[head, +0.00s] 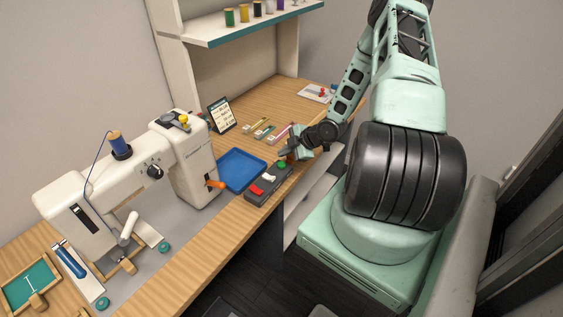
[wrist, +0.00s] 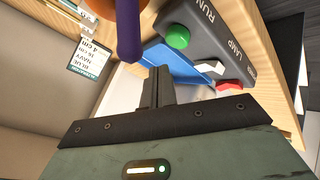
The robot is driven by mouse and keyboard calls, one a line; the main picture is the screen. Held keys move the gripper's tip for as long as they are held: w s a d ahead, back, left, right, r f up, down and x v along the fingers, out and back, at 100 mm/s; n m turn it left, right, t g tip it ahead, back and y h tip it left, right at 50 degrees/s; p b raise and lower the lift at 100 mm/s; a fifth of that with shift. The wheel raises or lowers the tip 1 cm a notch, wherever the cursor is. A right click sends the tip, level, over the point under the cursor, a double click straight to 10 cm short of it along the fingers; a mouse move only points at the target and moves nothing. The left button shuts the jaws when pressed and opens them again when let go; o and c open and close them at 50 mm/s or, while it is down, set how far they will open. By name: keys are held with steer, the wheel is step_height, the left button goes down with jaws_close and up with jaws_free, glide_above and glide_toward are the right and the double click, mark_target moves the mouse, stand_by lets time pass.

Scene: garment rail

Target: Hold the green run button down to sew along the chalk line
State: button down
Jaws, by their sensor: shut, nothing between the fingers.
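The grey control box (head: 257,196) sits on the table's front edge, right of the sewing machine (head: 185,165). Its green run button (head: 282,163) is at the far end, beside a white switch and a red button. My gripper (head: 288,153) is shut and empty, close to the green button in the head view. In the wrist view the shut fingers (wrist: 158,72) are apart from the green button (wrist: 177,36), which is labelled RUN. A framed green cloth (head: 32,284) with a white line lies at the left; the machine's needle area is partly hidden.
A blue tray (head: 241,168) lies between the machine and the control box. An orange-tipped lever (head: 216,184) sticks out from the machine. A printed card (head: 221,115) stands behind. Small coloured packets (head: 263,131) lie on the table near my gripper. A shelf with thread spools is above.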

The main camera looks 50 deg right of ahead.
mark_target(283, 164)
steer(key=shift+r+p, duration=0.95)
steer(key=shift+r, duration=0.7)
steer(key=shift+w+a+r, duration=0.1)
steer(key=shift+w+a, duration=0.05)
steer(key=w+a+r+m+g+b, duration=0.15)
steer(key=a+r, duration=0.25)
steer(key=a, duration=0.4)
steer(key=w+a+r+g+h, duration=0.1)
steer(key=a+r+g, duration=0.1)
steer(key=a+r, duration=0.45)
steer(key=w+a+r+g+b, duration=0.1)
steer(key=w+a+r+g, duration=0.15)
steer(key=a, duration=0.65)
steer(key=s+a+r+m, duration=0.2)
steer(key=s+a+r, duration=0.4)
steer(key=s+a, duration=0.5)
steer(key=s+a+r+g+b, duration=0.1)
steer(key=s+a+r, duration=0.1)
steer(key=s+a, duration=0.3)
steer(key=s+a+r+g+h+b, duration=0.1)
steer(key=s+a, duration=0.3)
steer(key=s, duration=0.7)
steer(key=shift+a+r+m+g, duration=0.4)
steer(key=shift+r+m, duration=0.05)
steer(key=shift+r, duration=0.35)
